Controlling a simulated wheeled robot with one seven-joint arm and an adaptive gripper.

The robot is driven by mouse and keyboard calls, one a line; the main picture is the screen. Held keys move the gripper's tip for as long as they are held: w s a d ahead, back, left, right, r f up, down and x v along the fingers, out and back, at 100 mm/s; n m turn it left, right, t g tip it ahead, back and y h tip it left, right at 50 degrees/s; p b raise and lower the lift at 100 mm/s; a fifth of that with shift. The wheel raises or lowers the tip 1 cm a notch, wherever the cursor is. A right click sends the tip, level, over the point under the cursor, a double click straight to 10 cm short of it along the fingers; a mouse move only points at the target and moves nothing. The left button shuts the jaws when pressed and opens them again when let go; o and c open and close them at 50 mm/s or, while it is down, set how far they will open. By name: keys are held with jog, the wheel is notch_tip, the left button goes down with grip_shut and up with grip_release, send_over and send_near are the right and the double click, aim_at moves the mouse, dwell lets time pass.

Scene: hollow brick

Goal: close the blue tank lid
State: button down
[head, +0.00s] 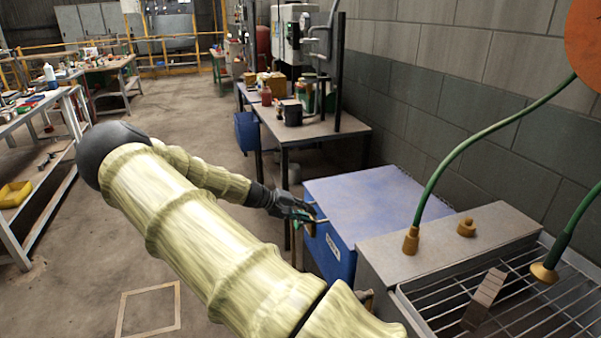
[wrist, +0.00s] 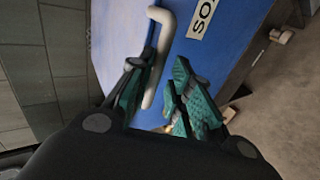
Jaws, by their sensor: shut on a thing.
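The blue tank (head: 330,262) stands against the wall, right of my arm in the head view. Its blue lid (head: 375,200) lies about flat across the top; whether a gap remains under it I cannot tell. A pale bar handle (wrist: 163,20) sticks out from the blue surface in the wrist view, near a white label (wrist: 203,18). My gripper (head: 310,213) is at the tank's near upper edge. In the wrist view, its teal-padded fingers (wrist: 157,75) stand on either side of the handle, shut on it.
A grey metal unit with a wire grate (head: 500,310) and green hoses (head: 465,145) stands close to the tank's right. A table with containers (head: 310,130) is behind the tank. The block wall (head: 440,90) runs along the right. Open floor (head: 220,150) lies to the left.

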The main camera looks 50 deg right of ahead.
jog(key=shift+s+a+f, duration=0.15)
jog(key=shift+s+f, duration=0.05)
jog(key=shift+f, duration=0.45)
jog(key=shift+s+a+f, duration=0.15)
jog(key=shift+f, duration=0.45)
jog(key=c, duration=1.5)
grip_release()
jog(key=shift+o, duration=0.3)
jog(key=shift+w+d+f, duration=0.1)
jog(key=shift+w+f, duration=0.05)
jog(key=shift+w, duration=0.05)
jog(key=shift+c, duration=0.2)
jog(key=shift+w+r, duration=0.1)
jog(key=shift+r, duration=0.1)
jog(key=v, duration=1.1)
jog(key=shift+r, duration=0.45)
